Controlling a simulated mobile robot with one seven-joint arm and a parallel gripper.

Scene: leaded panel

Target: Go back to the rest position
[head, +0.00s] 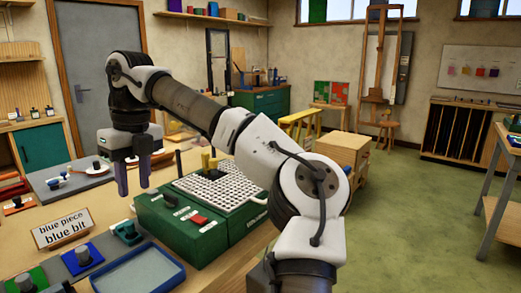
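My gripper (133,176) hangs at the left of the head view, fingers pointing down, above the workbench (215,283). Its two dark fingers are apart, with nothing seen between them. My arm reaches from the lower right up and over to the left, in front of part of the green machine (190,235). The green machine has a white grid top and a red switch on its front.
A grey mat (72,178) with small tools lies behind. A wooden cabinet (345,150) stands beyond my arm. The green floor (410,220) at right is open, up to another table (497,205).

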